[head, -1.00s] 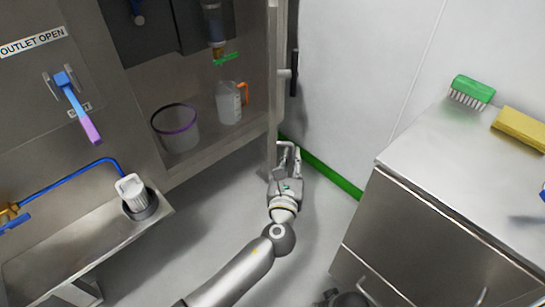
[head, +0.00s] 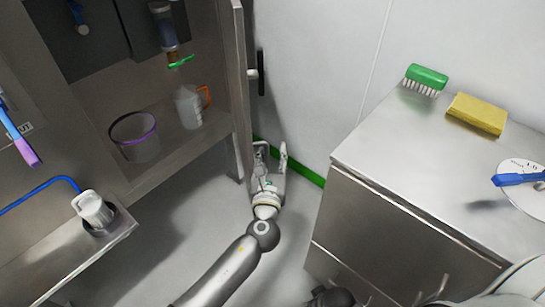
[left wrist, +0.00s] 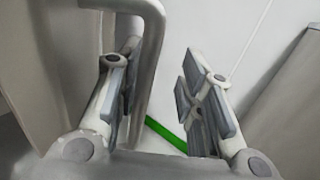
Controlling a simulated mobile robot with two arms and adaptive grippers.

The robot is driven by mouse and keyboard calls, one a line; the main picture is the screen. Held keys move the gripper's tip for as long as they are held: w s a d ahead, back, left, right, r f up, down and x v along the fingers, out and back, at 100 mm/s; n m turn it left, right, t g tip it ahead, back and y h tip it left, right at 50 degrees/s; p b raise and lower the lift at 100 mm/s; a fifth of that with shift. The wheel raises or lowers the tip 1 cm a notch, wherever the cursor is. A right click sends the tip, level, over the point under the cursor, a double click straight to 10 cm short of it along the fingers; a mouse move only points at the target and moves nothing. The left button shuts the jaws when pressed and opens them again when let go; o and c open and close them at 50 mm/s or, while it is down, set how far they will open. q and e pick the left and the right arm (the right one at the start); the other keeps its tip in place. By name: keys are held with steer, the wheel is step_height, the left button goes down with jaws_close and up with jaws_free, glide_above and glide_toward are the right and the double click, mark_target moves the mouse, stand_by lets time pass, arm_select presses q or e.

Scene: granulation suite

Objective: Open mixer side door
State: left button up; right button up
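The mixer side door (head: 241,95) stands swung out from the cabinet and shows nearly edge-on in the head view. A grey bar handle (left wrist: 152,55) shows large in the left wrist view. My left gripper (head: 271,152) is low beside the door's lower end, on its right side. In the left wrist view its two fingers (left wrist: 160,95) are well apart. The handle passes close to the left finger and partly covers it, with clear space to the right finger. I cannot tell whether they touch. My right gripper is not in view.
Inside the cabinet are a purple-rimmed bucket (head: 135,140) and a jug (head: 190,108). A steel counter (head: 400,150) at right holds a green brush (head: 426,77) and yellow sponge (head: 477,113). A wall (head: 320,70) stands behind my gripper. Floor (head: 190,225) is clear between bench and counter.

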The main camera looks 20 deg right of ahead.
arm_select(q)
steer(key=shift+s+a+f, duration=0.15)
steer(key=v, duration=1.2)
